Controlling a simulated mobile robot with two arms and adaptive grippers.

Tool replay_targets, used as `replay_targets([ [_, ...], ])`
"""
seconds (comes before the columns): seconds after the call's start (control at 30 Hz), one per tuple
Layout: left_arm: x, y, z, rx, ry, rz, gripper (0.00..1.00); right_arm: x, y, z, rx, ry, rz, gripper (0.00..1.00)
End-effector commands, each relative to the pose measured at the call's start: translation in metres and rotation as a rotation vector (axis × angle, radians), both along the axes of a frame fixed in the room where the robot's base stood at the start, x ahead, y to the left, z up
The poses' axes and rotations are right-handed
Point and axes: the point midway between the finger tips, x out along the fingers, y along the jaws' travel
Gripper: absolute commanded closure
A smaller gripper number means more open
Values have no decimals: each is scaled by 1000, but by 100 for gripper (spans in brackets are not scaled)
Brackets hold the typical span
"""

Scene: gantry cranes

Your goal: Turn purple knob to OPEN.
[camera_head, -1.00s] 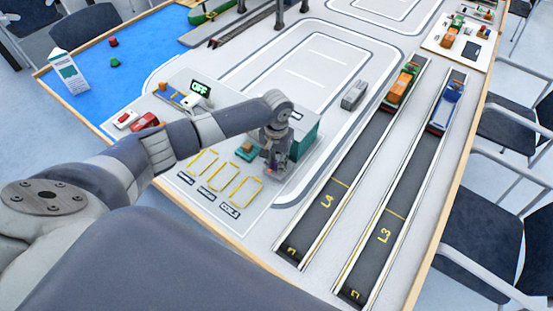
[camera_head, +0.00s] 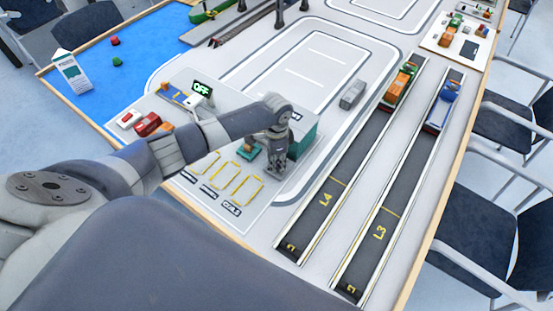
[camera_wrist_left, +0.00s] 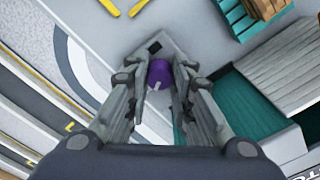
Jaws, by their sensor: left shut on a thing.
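The purple knob (camera_wrist_left: 159,75) shows in the left wrist view, between the fingers of my left gripper (camera_wrist_left: 158,88). A pale line marks its top. My left gripper is shut on the knob, with a finger on each side. In the head view my left gripper (camera_head: 274,172) points down beside the teal block building (camera_head: 303,140), and the knob is hidden there behind the gripper. No OPEN lettering can be read in either view. My right gripper is not in view.
Two dark lanes, L4 (camera_head: 330,190) and L3 (camera_head: 385,220), run to the right, with an orange truck (camera_head: 400,85) and a blue truck (camera_head: 443,105). Yellow-outlined bays (camera_head: 225,178) lie left of the gripper.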

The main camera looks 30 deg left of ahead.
Motion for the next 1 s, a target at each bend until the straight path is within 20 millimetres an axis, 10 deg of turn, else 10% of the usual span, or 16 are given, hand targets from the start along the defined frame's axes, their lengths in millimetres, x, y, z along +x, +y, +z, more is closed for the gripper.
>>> replay_targets([
  [1.0, 1, 0, 1, -1, -4, -508, 100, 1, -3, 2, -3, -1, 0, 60],
])
